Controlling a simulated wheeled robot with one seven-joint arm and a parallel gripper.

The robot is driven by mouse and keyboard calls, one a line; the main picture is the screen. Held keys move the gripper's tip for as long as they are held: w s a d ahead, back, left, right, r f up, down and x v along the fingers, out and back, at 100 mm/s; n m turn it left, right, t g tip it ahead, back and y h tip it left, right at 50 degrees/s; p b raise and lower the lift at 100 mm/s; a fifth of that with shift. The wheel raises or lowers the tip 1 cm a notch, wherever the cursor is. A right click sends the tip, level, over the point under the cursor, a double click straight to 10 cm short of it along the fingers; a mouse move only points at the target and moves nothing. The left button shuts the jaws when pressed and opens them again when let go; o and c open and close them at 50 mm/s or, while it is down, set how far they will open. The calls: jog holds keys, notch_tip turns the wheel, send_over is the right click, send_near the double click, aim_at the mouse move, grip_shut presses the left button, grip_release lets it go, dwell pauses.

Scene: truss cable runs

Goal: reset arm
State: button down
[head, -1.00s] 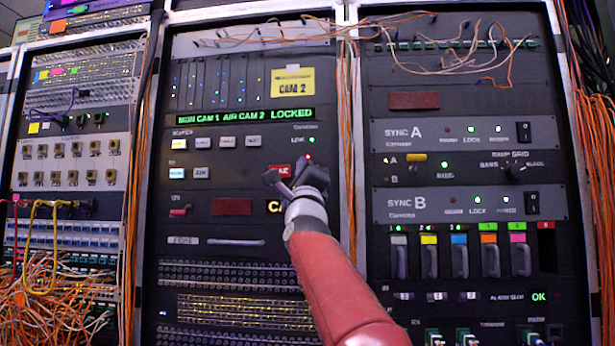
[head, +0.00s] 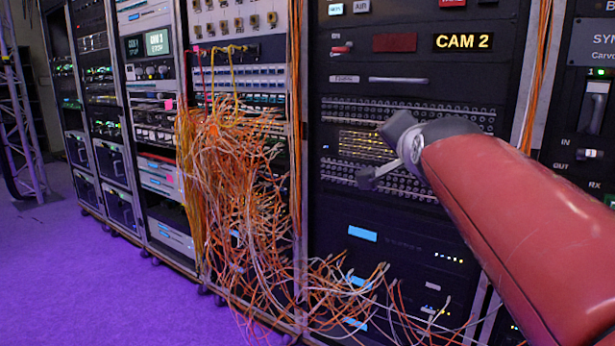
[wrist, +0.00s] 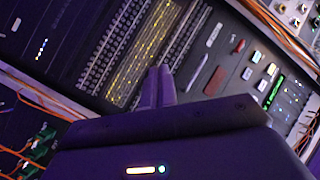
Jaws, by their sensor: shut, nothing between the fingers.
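My red arm reaches in from the right in the head view. My gripper (head: 366,181) is in front of the middle rack, near the rows of patch jacks (head: 385,115). In the wrist view my gripper (wrist: 158,72) shows its two fingers side by side, shut and empty. The fingers point toward the jack rows and the yellow-lit strip (wrist: 140,55). I cannot tell the exact gap to the rack, but I see no contact.
A tangle of orange and white cables (head: 240,190) hangs from the left rack and spills onto the floor. Purple floor (head: 90,285) is open at the lower left. A truss tower (head: 20,120) stands at the far left. A CAM 2 label (head: 463,41) glows on the middle rack.

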jog(key=s+f+n+g, duration=0.5)
jog(key=s+f, duration=0.8)
jog(key=f, duration=0.2)
jog(key=s+f+n+g, duration=0.5)
jog(key=s+f, duration=0.8)
jog(key=f, duration=0.2)
jog(key=shift+a+f+y, duration=0.3)
jog(key=shift+f, duration=0.05)
jog(key=shift+w+d, duration=0.1)
